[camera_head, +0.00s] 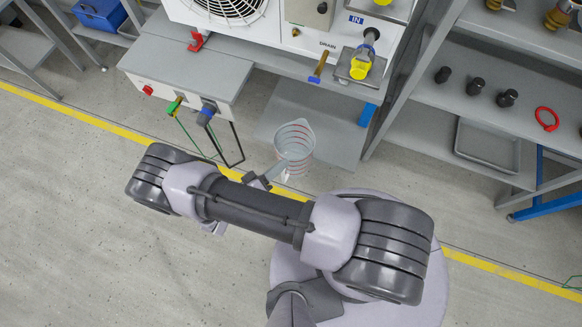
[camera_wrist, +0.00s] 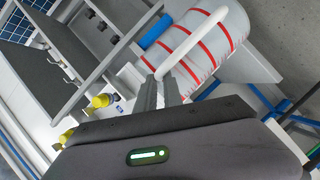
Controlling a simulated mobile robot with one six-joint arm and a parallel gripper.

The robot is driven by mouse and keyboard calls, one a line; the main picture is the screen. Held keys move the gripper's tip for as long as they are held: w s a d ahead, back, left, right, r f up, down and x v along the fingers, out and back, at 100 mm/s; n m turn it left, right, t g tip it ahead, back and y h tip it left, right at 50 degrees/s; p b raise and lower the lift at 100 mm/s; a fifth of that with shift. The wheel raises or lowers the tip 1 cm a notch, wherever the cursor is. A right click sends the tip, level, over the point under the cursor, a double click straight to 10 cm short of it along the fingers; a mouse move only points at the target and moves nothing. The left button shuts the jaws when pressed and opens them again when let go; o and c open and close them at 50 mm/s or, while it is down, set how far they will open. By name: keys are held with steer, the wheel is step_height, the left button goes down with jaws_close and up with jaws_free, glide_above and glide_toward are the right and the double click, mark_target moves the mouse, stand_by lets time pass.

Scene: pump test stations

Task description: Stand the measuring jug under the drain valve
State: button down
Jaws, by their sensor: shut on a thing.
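The measuring jug (camera_head: 296,136) is clear with red rings and a pale rim. In the head view it is in front of the pump station, overlapping the grey lower shelf (camera_head: 345,150); its height above it is hard to tell. My gripper (camera_head: 266,180) is shut on the jug's handle. In the wrist view the fingers (camera_wrist: 165,92) meet at the white handle, and the jug (camera_wrist: 215,42) appears tilted beyond them. The drain valve (camera_head: 318,68), with an orange-brown lever, is at the station's front edge below the DRAIN label, above and right of the jug in the picture.
A yellow-capped fitting (camera_head: 360,66) is on a grey plate right of the drain valve. A blue block (camera_head: 367,115) is near the lower shelf's right edge. A side cabinet (camera_head: 190,78) with green and blue plugs and hanging cables is to the left. A rack (camera_head: 500,62) is right.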

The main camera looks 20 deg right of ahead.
mark_target(296, 130)
steer(key=w+d, duration=0.3)
steer(key=w, duration=0.1)
steer(key=w+d+f, duration=0.1)
steer(key=w+d, duration=0.2)
steer(key=w, duration=0.1)
steer(key=w+d+b, duration=0.1)
steer(key=w+d, duration=0.2)
steer(key=w, duration=0.1)
steer(key=shift+w+d+f, duration=0.2)
steer(key=shift+w+f, duration=0.1)
steer(key=shift+w, duration=0.1)
steer(key=shift+f, duration=0.55)
steer(key=c, duration=1.4)
jaws_free()
steer(key=shift+a, duration=0.1)
steer(key=p+v, duration=0.4)
steer(key=v, duration=1.3)
steer(key=shift+s, duration=0.2)
